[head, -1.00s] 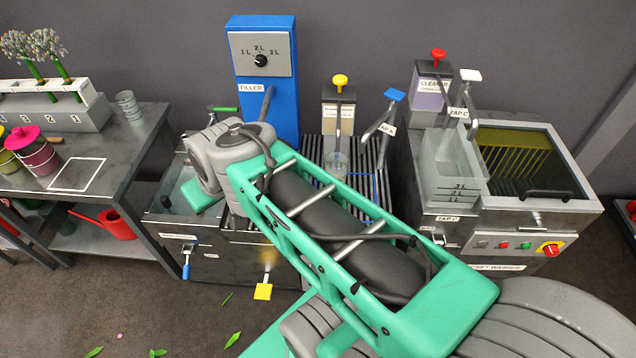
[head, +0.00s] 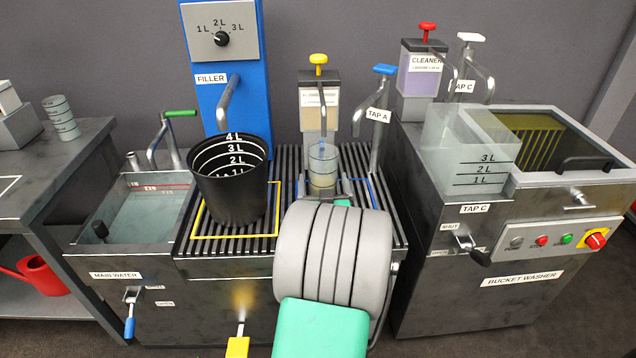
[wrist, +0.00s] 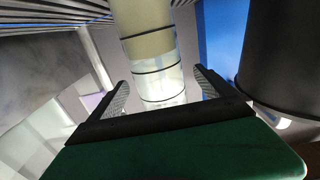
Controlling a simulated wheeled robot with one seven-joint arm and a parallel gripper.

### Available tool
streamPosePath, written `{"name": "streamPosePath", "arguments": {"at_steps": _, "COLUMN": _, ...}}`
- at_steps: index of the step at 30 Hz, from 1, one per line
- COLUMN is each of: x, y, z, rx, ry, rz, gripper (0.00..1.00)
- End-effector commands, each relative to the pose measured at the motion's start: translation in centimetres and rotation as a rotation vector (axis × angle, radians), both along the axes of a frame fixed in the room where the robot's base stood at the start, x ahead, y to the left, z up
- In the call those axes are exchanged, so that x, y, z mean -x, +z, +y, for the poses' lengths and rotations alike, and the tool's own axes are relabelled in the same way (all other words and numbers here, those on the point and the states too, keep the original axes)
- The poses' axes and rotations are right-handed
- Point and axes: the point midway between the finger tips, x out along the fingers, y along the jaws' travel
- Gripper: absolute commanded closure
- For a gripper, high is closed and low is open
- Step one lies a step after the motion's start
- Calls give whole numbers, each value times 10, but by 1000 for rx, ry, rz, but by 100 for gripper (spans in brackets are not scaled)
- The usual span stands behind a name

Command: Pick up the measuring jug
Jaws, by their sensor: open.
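The measuring jug (head: 322,158) is a small clear cylinder standing upright on the slatted rack, below the yellow-topped dispenser. Its lower part looks yellowish, and its base is partly hidden by my gripper. In the wrist view the jug (wrist: 152,50) shows dark rings and stands upside down in the picture, between my two fingers. My gripper (wrist: 158,80) is open, with a finger on either side of the jug; I see no clear contact. In the head view my gripper (head: 328,188) is mostly hidden behind my grey wrist, low at the jug.
A black bucket (head: 232,190) stands left of the jug, inside a yellow outline (head: 205,237) under the blue filler (head: 225,110). Tap A (head: 378,115) rises close on the right. A sink (head: 140,215) lies left.

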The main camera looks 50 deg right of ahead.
Motion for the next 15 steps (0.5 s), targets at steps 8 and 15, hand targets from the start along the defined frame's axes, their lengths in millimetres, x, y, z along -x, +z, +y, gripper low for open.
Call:
{"name": "streamPosePath", "arguments": {"at_steps": 8, "x": -30, "y": -3, "z": -36, "rx": 1, "ry": 3, "rz": 1, "gripper": 7}}
{"name": "streamPosePath", "arguments": {"at_steps": 15, "x": -37, "y": -1, "z": -46, "rx": -1, "ry": -1, "rz": 0, "gripper": 7}}
